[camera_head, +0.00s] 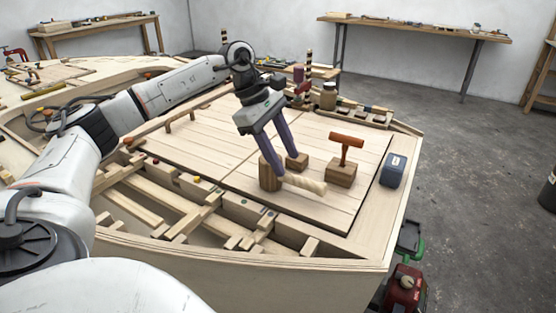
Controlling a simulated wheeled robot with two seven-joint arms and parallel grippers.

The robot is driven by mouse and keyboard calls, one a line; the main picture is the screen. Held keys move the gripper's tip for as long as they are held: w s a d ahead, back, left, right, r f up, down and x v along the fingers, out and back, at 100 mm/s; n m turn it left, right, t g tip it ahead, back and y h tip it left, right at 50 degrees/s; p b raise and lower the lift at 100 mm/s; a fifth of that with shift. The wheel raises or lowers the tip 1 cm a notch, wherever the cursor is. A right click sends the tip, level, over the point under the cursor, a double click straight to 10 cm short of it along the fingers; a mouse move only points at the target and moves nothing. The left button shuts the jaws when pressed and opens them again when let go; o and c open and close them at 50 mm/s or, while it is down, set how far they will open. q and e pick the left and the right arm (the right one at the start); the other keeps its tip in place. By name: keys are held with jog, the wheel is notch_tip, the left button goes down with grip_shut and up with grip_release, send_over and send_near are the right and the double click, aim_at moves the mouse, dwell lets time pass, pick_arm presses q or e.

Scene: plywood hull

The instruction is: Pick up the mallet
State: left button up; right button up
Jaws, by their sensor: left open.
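The mallet lies on the plywood deck, with a brown wooden block-shaped head (268,176) and a pale handle (305,184) pointing right. My left gripper (286,165) comes down from above with its two purple-grey fingers apart. One fingertip is close to where the head and handle meet; the other is by a small brown block (297,162) behind the mallet. I cannot tell whether the fingers touch either. My right gripper is not in view.
A red-orange T-shaped tool (346,141) stands on a wooden block (341,173) to the right. A blue box (393,170) sits near the deck's right edge. An open ribbed frame (170,205) lies at the front left. A rack with a jar (328,96) is behind.

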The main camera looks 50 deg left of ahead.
aim_at(295, 176)
pick_arm(q)
jog(key=x, duration=0.7)
jog(key=shift+w+d+f, duration=0.15)
jog(key=shift+d+f, duration=0.1)
jog(key=shift+f, duration=0.05)
jog(key=shift+c, duration=0.5)
jog(key=shift+r, duration=0.1)
grip_shut()
